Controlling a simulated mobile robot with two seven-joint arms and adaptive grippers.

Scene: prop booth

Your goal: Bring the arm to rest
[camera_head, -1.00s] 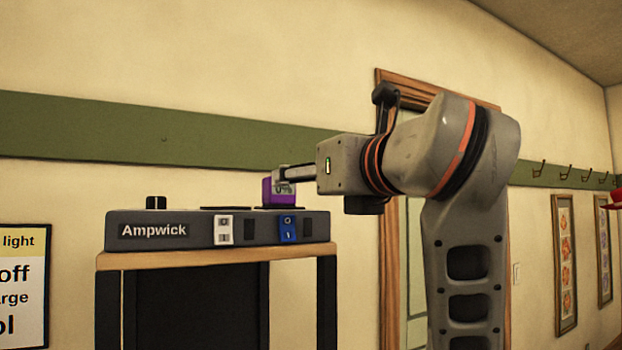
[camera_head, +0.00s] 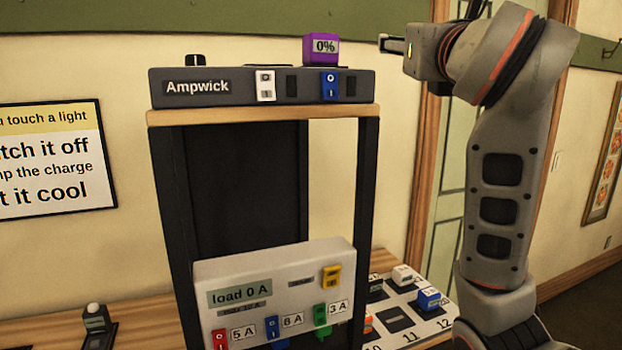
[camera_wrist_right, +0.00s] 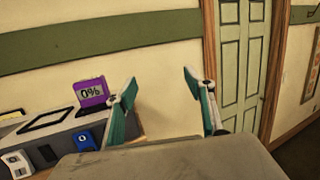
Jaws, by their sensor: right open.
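My right arm rises at the right of the head view. Its right gripper (camera_head: 388,44) points left, beside and apart from the purple block (camera_head: 321,48) marked "0%". In the wrist view the two fingers of the right gripper (camera_wrist_right: 158,82) stand wide apart with nothing between them. The purple block (camera_wrist_right: 91,92) is to their left there, upright on the dark Ampwick unit (camera_head: 228,92). My left gripper is not in view.
The Ampwick unit sits on a wooden-topped stand (camera_head: 365,112) and has a white switch (camera_head: 265,86) and a blue switch (camera_head: 330,86). Below is a grey load panel (camera_head: 290,272) with coloured switches. A numbered board (camera_head: 433,325) lies lower right. A sign (camera_head: 45,160) hangs at left.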

